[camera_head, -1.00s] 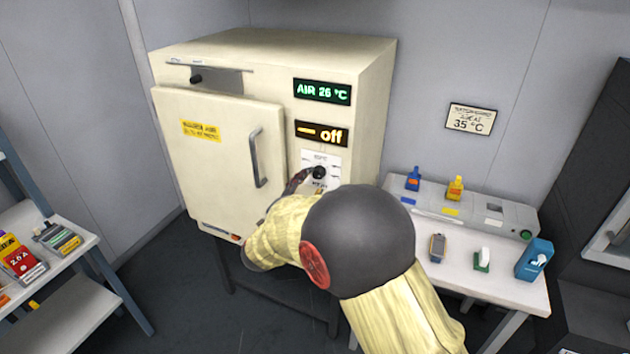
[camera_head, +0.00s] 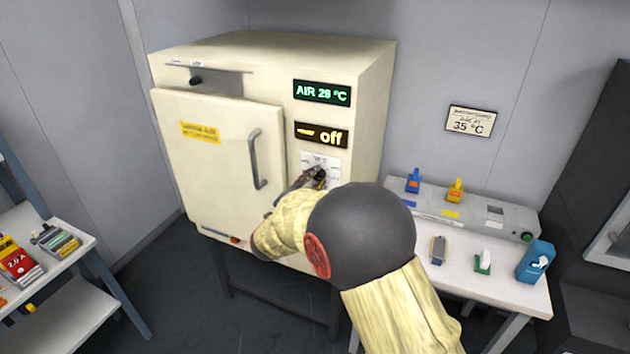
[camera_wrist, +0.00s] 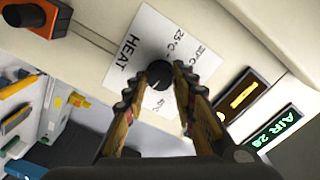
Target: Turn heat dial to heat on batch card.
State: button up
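The heat dial (camera_wrist: 159,74) is a black knob on a white scale plate marked HEAT (camera_wrist: 125,55), on the front of the cream oven (camera_head: 215,150). My gripper (camera_wrist: 158,90) is at the dial with its two fingers apart, one on each side of the knob; I cannot tell whether they touch it. In the head view my gripper (camera_head: 312,182) partly covers the dial and plate. A green display (camera_head: 322,93) reads about AIR 28 °C. The batch card (camera_head: 470,121) on the wall shows 35 °C.
The oven door (camera_head: 220,150) is closed, with its handle (camera_head: 258,160) left of the dial. A white table (camera_head: 460,270) at right holds a grey unit, small blue and yellow items and a blue box (camera_head: 536,260). A shelf (camera_head: 70,270) with packs stands at left.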

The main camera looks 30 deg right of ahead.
jog(key=c, duration=0.6)
jog(key=shift+r+n+p, duration=0.1)
jog(key=shift+n+p, duration=0.2)
jog(key=shift+p, duration=0.15)
jog(key=n+p, duration=0.3)
jog(key=p, duration=0.1)
jog(key=shift+r+n, duration=0.15)
jog(key=shift+n, duration=0.25)
jog(key=n+p, duration=0.4)
jog(key=shift+n, duration=0.3)
jog(key=n+p, duration=0.5)
jog(key=n, duration=0.1)
jog(key=shift+p, duration=0.4)
jog(key=shift+n+p, duration=1.65)
jog(key=shift+n, duration=0.75)
jog(key=shift+f, duration=0.2)
jog(key=o, duration=1.1)
jog(key=shift+w+a, duration=0.1)
jog(key=shift+c, duration=0.2)
